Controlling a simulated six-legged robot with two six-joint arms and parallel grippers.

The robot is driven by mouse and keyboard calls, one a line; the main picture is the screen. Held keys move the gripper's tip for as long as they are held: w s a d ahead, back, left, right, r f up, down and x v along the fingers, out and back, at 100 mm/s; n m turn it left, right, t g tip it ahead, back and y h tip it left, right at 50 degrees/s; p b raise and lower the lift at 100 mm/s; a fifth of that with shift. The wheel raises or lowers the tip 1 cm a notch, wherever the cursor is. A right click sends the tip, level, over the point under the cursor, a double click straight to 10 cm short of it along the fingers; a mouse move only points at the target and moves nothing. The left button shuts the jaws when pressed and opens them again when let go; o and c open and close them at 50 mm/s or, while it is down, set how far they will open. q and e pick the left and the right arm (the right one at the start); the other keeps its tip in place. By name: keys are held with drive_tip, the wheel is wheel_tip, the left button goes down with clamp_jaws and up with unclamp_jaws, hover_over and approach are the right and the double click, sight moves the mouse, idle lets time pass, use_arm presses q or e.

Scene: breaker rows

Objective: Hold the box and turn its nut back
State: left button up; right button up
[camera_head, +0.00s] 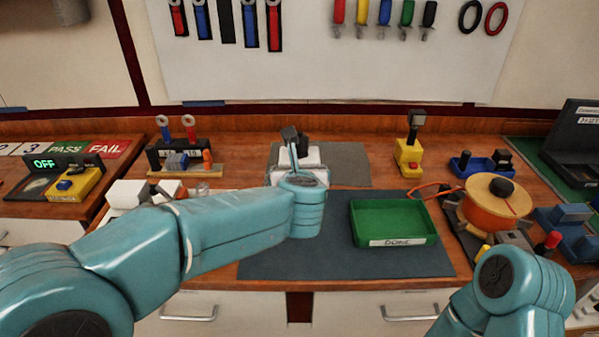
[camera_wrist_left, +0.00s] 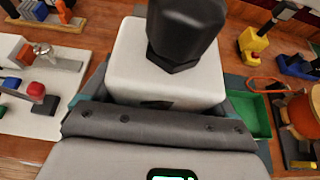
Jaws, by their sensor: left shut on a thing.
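A white box (camera_head: 312,156) with a dark nut (camera_head: 303,142) on top stands at the back of the bench, behind my left wrist. In the left wrist view the box (camera_wrist_left: 135,72) is large and close, with the black, hex-based nut (camera_wrist_left: 186,40) upright on its top. My left gripper (camera_wrist_left: 165,103) is shut on the box, its jaws low around it. In the head view my left wrist hides most of the gripper and the box's lower front. My right arm enters at the lower right, and its gripper is not visible.
A green tray (camera_head: 394,240) labelled DONE sits on the dark mat (camera_head: 290,263), right of my left wrist. An orange spool (camera_head: 494,213) and a yellow block (camera_head: 408,158) stand farther right. The mat's front is clear.

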use_arm(q)
drive_tip(key=shift+f+b, duration=7.3)
drive_tip(key=shift+f, duration=0.15)
drive_tip(key=shift+f, duration=0.25)
